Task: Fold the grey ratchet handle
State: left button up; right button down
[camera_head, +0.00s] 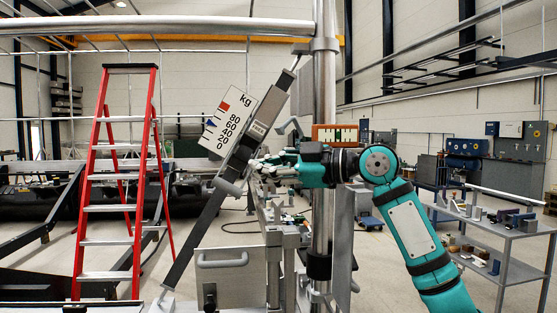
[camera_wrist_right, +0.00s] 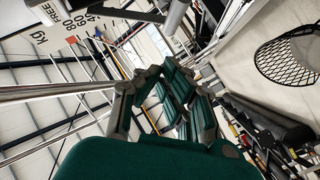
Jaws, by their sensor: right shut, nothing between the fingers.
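A grey diagonal strap device (camera_head: 262,122) runs from the upper crossbar area down to the lower left, beside the white kg scale card (camera_head: 229,123). A short pale grey grip (camera_head: 228,187) sticks out at its lower end; I take it for the ratchet handle, but cannot be sure. My right gripper (camera_head: 258,166) is beside the device's lower right, shut and empty. Whether it touches the device is unclear. In the right wrist view, the fingers (camera_wrist_right: 165,92) are shut, with a grey bar end (camera_wrist_right: 176,14) beyond them. My left gripper is out of view.
A steel upright post (camera_head: 324,120) stands just right of the device, close to my right gripper and wrist. A horizontal pipe (camera_head: 150,25) crosses overhead. A red ladder (camera_head: 106,190) stands at left. A grey shelf trolley (camera_head: 502,227) with small parts is at right.

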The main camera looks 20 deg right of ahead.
aim_at(221, 181)
jog(key=w+a+f+p, duration=0.1)
jog(key=w, duration=0.1)
jog(key=w+a, duration=0.1)
jog(key=w, duration=0.1)
jog(key=w+a+f+p, duration=0.1)
jog(key=w, duration=0.1)
jog(key=shift+a+f+p, duration=0.2)
jog(key=shift+f+p, duration=0.15)
jog(key=shift+w, duration=0.1)
jog(key=shift+a, duration=0.2)
jog(key=shift+f, duration=0.1)
jog(key=shift+w+f+b, duration=0.1)
jog(key=shift+f+b, duration=0.2)
jog(key=shift+b, duration=0.15)
